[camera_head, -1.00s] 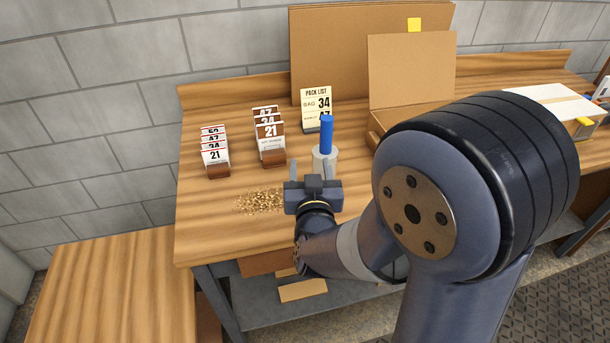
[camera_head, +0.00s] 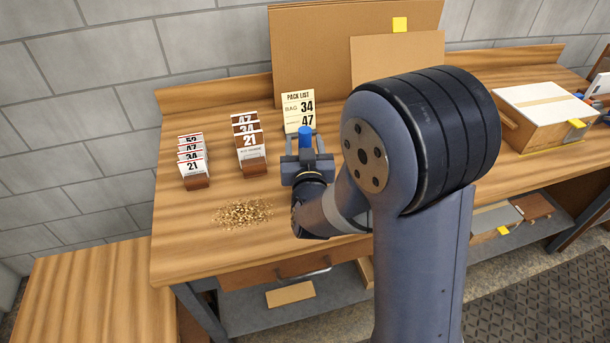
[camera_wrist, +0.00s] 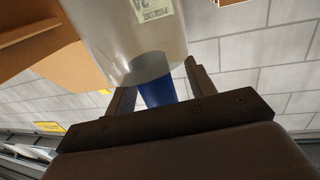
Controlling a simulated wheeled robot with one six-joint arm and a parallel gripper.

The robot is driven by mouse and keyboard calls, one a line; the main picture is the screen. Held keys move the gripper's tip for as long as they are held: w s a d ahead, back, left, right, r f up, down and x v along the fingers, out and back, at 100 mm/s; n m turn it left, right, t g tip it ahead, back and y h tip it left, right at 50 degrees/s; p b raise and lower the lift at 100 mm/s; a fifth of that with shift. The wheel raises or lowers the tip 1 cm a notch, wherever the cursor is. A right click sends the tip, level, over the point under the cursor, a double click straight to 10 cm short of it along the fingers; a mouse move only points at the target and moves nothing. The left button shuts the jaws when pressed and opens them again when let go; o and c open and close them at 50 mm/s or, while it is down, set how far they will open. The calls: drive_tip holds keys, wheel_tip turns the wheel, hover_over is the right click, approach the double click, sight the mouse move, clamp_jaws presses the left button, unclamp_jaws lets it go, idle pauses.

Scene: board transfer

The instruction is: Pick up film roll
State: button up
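The film roll has a blue core (camera_head: 305,138) showing above my gripper in the head view. It stands upright on the workbench in front of the pack list card. My gripper (camera_head: 305,158) is open, with one finger on each side of the core and small gaps visible. The gripper hides most of the roll's pale lower part in the head view. In the wrist view, the pale translucent film (camera_wrist: 125,38) fills the top, and the blue core (camera_wrist: 157,92) lies between the two fingers (camera_wrist: 160,92).
The pack list card (camera_head: 298,112) stands just behind the roll. Two rows of numbered cards (camera_head: 249,140) (camera_head: 193,160) stand to the left. Loose brown bits (camera_head: 243,214) lie at the bench front. Cardboard (camera_head: 395,70) stands behind, and a box (camera_head: 545,115) is at the right.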

clamp_jaws()
idle(0.3)
drive_tip(key=shift+r, duration=0.1)
